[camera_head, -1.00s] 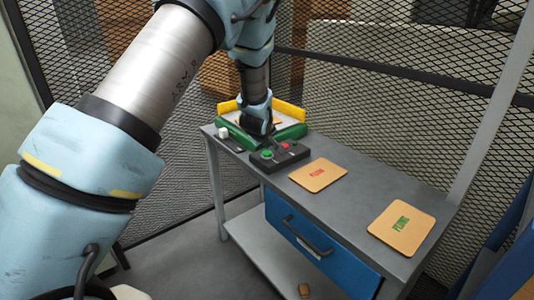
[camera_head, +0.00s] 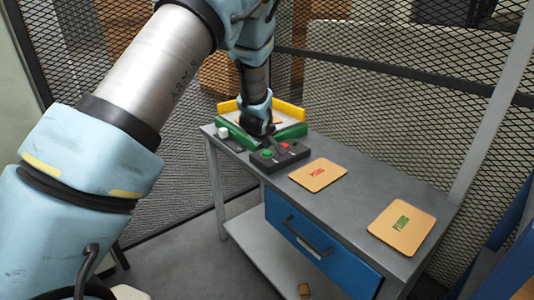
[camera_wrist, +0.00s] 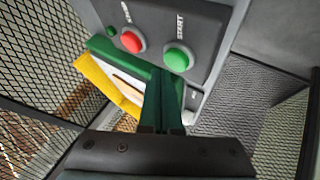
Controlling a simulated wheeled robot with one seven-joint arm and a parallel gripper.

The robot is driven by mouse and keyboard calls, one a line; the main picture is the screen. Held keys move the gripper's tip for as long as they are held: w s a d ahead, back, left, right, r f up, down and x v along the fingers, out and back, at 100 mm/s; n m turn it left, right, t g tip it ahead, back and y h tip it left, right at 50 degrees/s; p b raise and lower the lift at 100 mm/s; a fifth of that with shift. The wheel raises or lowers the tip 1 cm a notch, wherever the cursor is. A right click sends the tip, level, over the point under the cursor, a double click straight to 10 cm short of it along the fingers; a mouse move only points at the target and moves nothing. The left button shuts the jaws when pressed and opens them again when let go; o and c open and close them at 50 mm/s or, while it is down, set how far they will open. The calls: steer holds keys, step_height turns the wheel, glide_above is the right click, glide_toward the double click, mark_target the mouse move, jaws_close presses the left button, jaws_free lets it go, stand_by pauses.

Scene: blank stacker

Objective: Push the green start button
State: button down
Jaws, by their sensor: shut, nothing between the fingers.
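The green start button (camera_head: 267,153) sits on a dark control box (camera_head: 262,164) on the grey bench. In the wrist view the green button (camera_wrist: 178,58) is beside the printed word START. A red button (camera_wrist: 131,41) is on the same panel, to its left. My gripper (camera_wrist: 168,76) is shut and empty, with its fingertips just below the green button in the wrist view. I cannot tell whether they touch it. In the head view my gripper (camera_head: 259,134) is just behind the control box, and its fingertips are mostly hidden.
A green and yellow tray (camera_head: 290,108) stands behind my gripper. A small white block (camera_head: 223,132) is to the left. A blue drawer (camera_head: 315,250) is below. Mesh fencing stands behind.

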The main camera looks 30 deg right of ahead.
steer(key=shift+f+b, duration=0.3)
steer(key=shift+f, duration=0.05)
